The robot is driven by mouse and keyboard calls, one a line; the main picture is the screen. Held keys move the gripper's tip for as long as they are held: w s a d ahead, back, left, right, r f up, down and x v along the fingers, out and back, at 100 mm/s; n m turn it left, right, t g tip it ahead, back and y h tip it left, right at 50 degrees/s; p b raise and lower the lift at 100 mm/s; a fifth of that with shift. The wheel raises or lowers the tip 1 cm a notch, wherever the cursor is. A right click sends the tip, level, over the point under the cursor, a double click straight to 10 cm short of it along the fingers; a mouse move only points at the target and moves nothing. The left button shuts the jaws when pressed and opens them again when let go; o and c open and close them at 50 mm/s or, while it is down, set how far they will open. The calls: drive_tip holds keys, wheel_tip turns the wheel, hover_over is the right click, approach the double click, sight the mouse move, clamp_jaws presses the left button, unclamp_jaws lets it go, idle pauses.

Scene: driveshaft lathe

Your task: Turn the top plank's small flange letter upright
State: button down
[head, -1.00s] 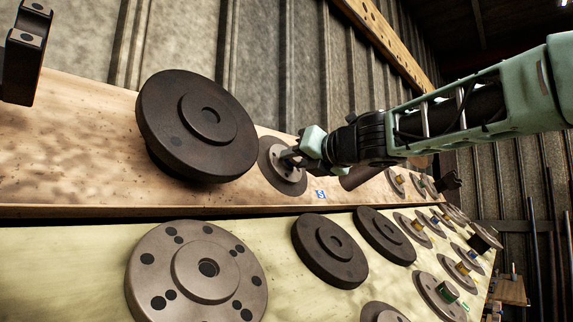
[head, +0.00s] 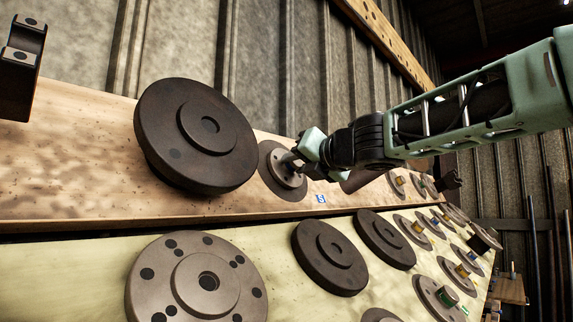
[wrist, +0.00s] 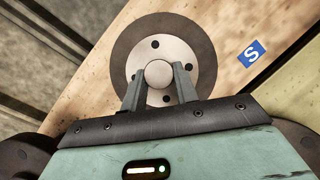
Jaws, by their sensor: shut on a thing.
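The small flange (head: 271,170) is a dark, thin disc with a paler hub on the top plank, right of a large dark flange. My gripper (head: 292,160) reaches it from the right. In the wrist view, my gripper (wrist: 158,76) is shut on the round central knob of the small flange (wrist: 124,47), one finger on each side. A blue tile with a white letter S (head: 320,199) sits on the plank at the flange's lower right. In the wrist view the letter tile (wrist: 251,53) looks tilted; in the head view it looks roughly upright but is small.
The large dark flange (head: 196,137) stands close on the left. A dark bracket (head: 21,68) is at the plank's left end. The lower pale board (head: 70,270) carries several flanges and pegs. A corrugated wall (head: 270,60) rises behind.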

drive_tip(key=shift+d+r+m+h+p, duration=0.15)
drive_tip(key=shift+m+h+p, duration=0.45)
drive_tip(key=shift+m+p, duration=0.55)
drive_tip(key=shift+w+f+m, duration=0.15)
drive_tip(key=shift+f+m, duration=0.1)
drive_tip(key=shift+f, duration=0.05)
drive_tip(key=c, duration=1)
unclamp_jaws()
drive_tip(key=shift+w, duration=0.1)
